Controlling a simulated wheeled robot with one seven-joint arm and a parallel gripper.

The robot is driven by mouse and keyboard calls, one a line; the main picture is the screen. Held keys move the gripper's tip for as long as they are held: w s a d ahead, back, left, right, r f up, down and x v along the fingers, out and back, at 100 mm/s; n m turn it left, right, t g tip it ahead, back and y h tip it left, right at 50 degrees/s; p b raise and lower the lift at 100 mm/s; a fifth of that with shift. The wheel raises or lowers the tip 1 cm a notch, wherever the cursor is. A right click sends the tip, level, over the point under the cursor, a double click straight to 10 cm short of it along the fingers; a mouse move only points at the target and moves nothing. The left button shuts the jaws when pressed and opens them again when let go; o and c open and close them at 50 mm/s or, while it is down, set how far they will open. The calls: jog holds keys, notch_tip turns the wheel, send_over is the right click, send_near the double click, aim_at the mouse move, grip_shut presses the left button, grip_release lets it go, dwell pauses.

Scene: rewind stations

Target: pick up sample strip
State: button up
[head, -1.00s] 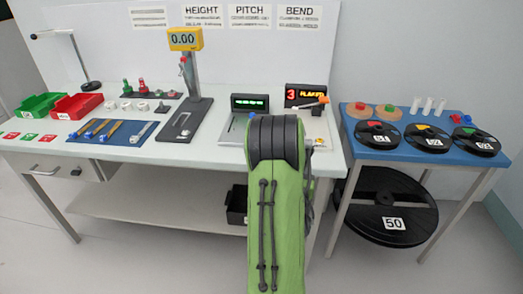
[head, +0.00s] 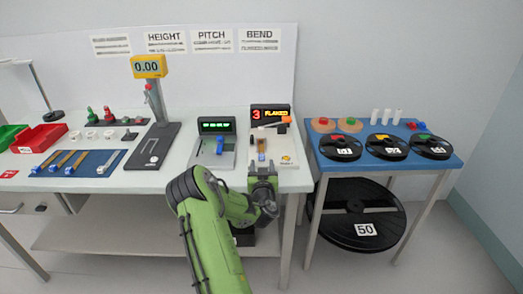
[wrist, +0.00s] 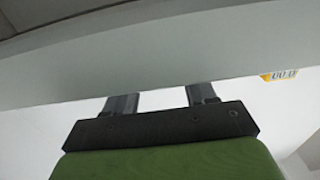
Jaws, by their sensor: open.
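I cannot tell for certain which thing is the sample strip. A small tan piece with a blue end (head: 262,146) stands at the station under the red "3 FLAKED" display, just beyond my gripper. Several long narrow pieces, tan and blue, lie on the blue mat (head: 98,168) at the left of the bench. My gripper (head: 263,168) is at the bench's front edge, before the flaked station, and partly hidden by its own wrist. In the wrist view its two fingers (wrist: 162,100) stand apart with nothing between them.
The grey height stand with its yellow "0.00" display (head: 149,66) rises left of a green-display device (head: 215,126). A blue side table (head: 320,160) with labelled black reels stands at the right. A large reel "50" (head: 345,222) is beneath it. Red and green bins are far left.

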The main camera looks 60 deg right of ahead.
aim_at(261, 158)
jog(key=x, duration=0.4)
jog(key=shift+f, duration=0.1)
grip_shut()
jog(key=shift+w+a, duration=0.1)
